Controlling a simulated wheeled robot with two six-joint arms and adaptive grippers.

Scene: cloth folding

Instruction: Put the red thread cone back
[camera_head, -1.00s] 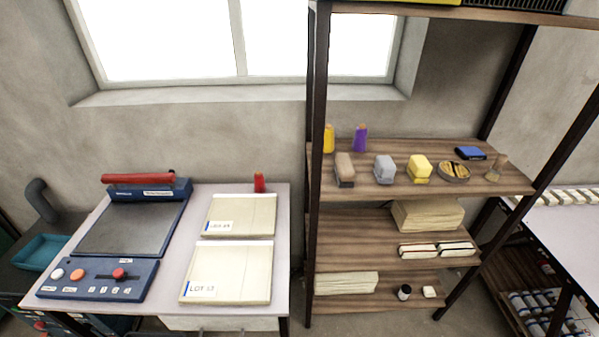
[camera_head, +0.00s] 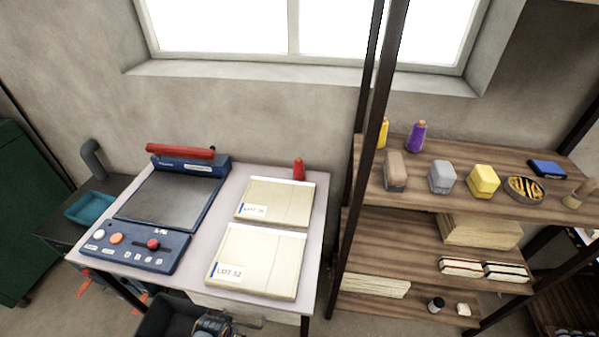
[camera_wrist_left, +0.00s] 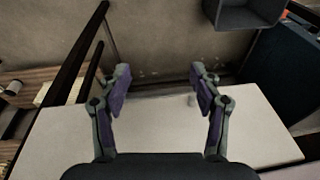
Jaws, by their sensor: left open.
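The red thread cone (camera_head: 299,169) stands upright at the back right corner of the white table (camera_head: 316,225), behind the pale LOT boards. A yellow cone (camera_head: 383,133) and a purple cone (camera_head: 416,136) stand at the back left of the upper wooden shelf (camera_head: 468,160), the yellow one partly hidden by the shelf post. In the left wrist view my left gripper (camera_wrist_left: 161,85) is open and empty, with a pale tabletop (camera_wrist_left: 160,130) below it. The red cone is not seen in that view. My right gripper is in neither view.
A blue press (camera_head: 170,195) fills the table's left side; two pale boards (camera_head: 255,260) lie on its right. Dark shelf posts (camera_head: 369,140) rise between table and shelf. Several blocks and a bowl (camera_head: 525,188) occupy the shelf. The wrist view shows a grey bin (camera_wrist_left: 245,12).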

